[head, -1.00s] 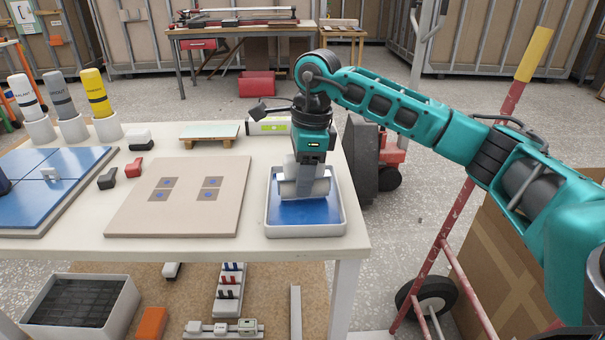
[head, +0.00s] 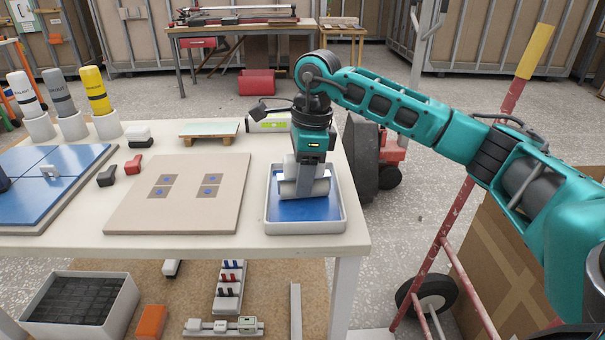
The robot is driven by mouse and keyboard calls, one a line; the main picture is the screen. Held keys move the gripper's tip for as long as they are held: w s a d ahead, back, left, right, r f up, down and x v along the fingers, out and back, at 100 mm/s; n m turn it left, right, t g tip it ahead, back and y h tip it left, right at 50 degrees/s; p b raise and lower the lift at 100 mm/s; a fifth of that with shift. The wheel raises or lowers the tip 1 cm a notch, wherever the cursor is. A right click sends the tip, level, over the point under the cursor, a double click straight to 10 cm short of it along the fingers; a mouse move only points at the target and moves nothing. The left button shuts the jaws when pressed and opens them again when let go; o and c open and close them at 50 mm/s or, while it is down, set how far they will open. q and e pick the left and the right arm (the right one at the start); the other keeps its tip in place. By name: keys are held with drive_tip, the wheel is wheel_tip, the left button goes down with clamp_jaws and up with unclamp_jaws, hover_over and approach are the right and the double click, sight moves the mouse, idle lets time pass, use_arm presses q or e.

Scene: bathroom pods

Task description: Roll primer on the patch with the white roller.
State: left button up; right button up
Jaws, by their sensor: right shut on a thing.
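The white roller (head: 291,188) lies crosswise in a white tray (head: 305,228) with blue primer (head: 300,211) in its bottom. My right gripper (head: 311,167) points down over the tray and is shut on the roller. Whether the roller touches the primer I cannot tell. To the left of the tray, a beige board (head: 195,214) lies flat on the table. It bears two grey patches, a left patch (head: 157,193) and a right patch (head: 206,193), with small blue marks on them.
A blue tiled panel (head: 55,204) lies at the table's left. Several cartridges, one yellow (head: 96,90), stand in white holders behind it. Small red (head: 133,165) and black (head: 107,176) tools lie between panel and board. A pale-green-topped board (head: 210,129) lies at the back.

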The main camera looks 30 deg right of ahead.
use_arm(q)
drive_tip(key=shift+w+r, duration=0.1)
drive_tip(key=shift+r, duration=0.05)
use_arm(e)
drive_tip(key=shift+f, duration=0.1)
idle(0.3)
wheel_tip(320, 180, up, 7)
drive_tip(key=p, duration=0.5)
drive_tip(key=shift+p, duration=0.35)
use_arm(q)
wheel_tip(320, 180, up, 6)
drive_tip(key=shift+f, duration=0.25)
